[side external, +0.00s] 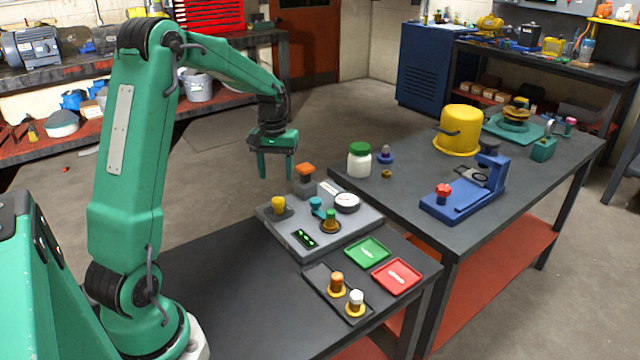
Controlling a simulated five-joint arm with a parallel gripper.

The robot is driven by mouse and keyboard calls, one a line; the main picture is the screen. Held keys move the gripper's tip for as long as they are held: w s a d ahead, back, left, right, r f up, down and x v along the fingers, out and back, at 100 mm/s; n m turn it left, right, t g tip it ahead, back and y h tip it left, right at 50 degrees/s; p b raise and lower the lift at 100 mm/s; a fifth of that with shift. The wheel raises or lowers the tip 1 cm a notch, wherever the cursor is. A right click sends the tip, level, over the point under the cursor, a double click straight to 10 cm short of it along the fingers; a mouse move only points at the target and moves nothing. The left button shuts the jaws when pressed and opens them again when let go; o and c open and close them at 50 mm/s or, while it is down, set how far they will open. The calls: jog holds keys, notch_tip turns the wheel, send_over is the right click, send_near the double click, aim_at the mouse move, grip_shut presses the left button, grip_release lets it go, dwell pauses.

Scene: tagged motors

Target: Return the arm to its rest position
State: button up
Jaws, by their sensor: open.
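My green arm stands at the left of the side external view, bent over at the top. My gripper (276,168) hangs from its end, fingers pointing down and apart, with nothing between them. It is in the air above the back of the grey test station (350,232). An orange-topped grey block (305,178) stands just right of and below the fingers.
The station carries a yellow knob (278,204), a round gauge (346,201) and a green-topped part (330,220). The near table's left part (230,295) is bare.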

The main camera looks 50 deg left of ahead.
jog(key=shift+d+r, duration=0.4)
jog(key=s+d+r+m+t, duration=0.25)
jog(key=s+d+r, duration=0.3)
jog(key=d, duration=0.35)
jog(key=s+d+r+m+t, duration=0.2)
jog(key=s+d+r+m, duration=0.3)
jog(key=d, duration=0.4)
jog(key=s+d+m+t, duration=0.1)
jog(key=s+d, duration=0.3)
jog(key=s, duration=0.2)
jog(key=shift+s+d, duration=0.3)
jog(key=shift+d, duration=0.05)
